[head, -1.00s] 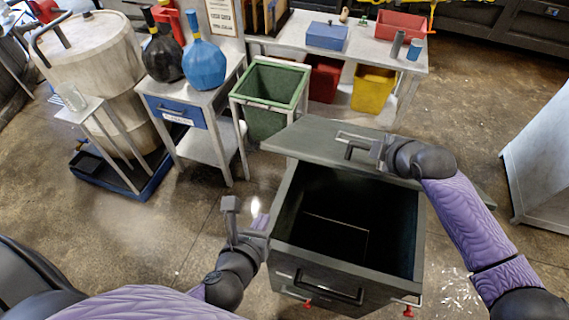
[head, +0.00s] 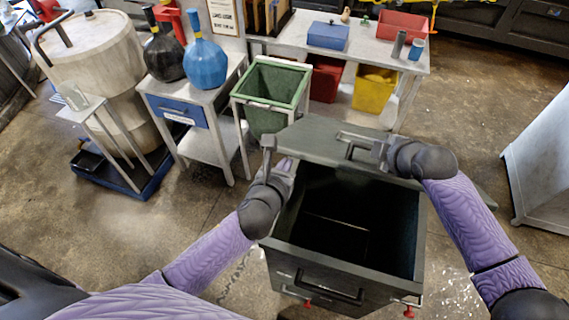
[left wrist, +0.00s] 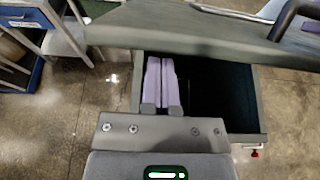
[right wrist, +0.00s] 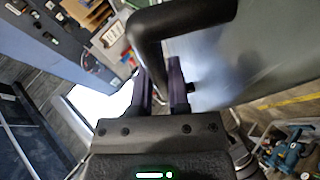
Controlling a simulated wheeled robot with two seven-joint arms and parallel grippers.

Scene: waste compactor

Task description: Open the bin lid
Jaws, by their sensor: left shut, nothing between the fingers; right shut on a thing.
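The dark grey bin (head: 345,262) stands in front of me with its inside mostly uncovered. Its flat lid (head: 312,138) lies across the back of the opening and reaches past the bin on the right. My right gripper (head: 366,150) is shut on the lid handle (head: 349,149); the handle also shows as a dark bent bar in the right wrist view (right wrist: 190,20). My left gripper (head: 286,166) is shut and empty by the bin's left rim, just in front of the lid's near edge. In the left wrist view its purple fingers (left wrist: 160,64) point toward the lid's underside.
A green open bin (head: 275,92) stands behind the lid. A small table (head: 205,105) with two flasks is at the left, beside a large barrel (head: 100,60). A workbench (head: 385,50) is at the back. A pale cabinet (head: 540,150) stands at the right, with clear floor before it.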

